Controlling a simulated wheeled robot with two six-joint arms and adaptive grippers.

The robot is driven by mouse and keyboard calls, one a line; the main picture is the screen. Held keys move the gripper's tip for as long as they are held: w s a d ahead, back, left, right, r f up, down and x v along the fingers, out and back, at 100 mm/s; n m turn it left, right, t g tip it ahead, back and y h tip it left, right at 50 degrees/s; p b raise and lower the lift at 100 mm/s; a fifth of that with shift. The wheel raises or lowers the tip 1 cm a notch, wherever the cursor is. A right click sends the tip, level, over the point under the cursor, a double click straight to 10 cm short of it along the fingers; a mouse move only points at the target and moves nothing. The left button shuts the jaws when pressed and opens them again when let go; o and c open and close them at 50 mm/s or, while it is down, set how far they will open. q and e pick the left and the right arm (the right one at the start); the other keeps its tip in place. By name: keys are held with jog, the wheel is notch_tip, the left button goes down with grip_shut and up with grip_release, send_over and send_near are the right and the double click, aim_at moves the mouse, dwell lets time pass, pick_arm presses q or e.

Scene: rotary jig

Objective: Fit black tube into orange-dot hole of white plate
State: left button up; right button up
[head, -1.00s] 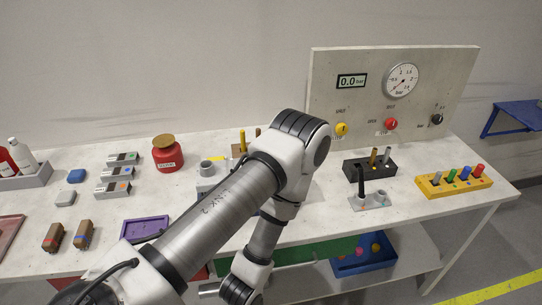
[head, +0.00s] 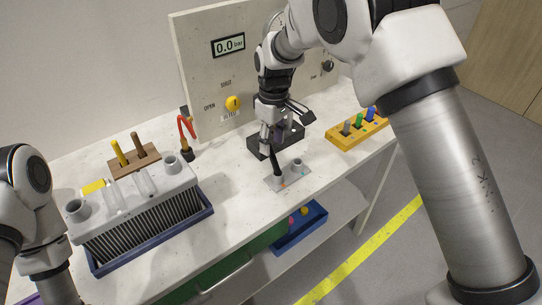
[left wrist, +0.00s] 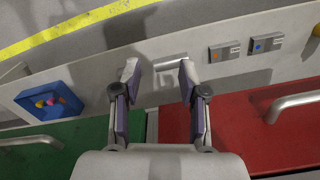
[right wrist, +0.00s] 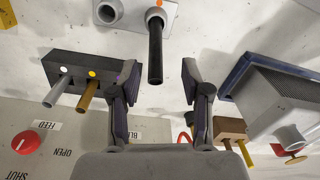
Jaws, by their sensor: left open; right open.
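The white plate (head: 272,183) lies on the bench with two raised round sockets. The black tube (head: 277,163) stands in the left socket, leaning slightly in the head view; a small orange dot (head: 283,184) shows near its foot. The other socket (head: 297,165) looks empty. In the right wrist view the black tube (right wrist: 155,55) rises out of its socket. My right gripper (right wrist: 160,78) is open above the plate, its fingers on either side of the tube's free end without touching it. My left gripper (left wrist: 158,72) is open and empty over the bench's front edge.
A dark block (right wrist: 75,62) with a grey and a brown tube stands behind the plate. A yellow rack (head: 345,133) of coloured pegs is to its right. A finned grey unit (head: 135,225) stands left. A gauge panel (head: 210,75) rises at the back.

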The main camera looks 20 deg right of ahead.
aim_at(272, 149)
jog(key=f, duration=0.3)
jog(key=f+p, duration=0.1)
jog(key=f, duration=0.1)
jog(key=shift+w+f, duration=0.2)
jog(key=shift+w, duration=0.1)
jog(key=shift+s, duration=0.1)
jog(key=shift+r, duration=0.1)
grip_shut()
jog(key=shift+r, duration=0.1)
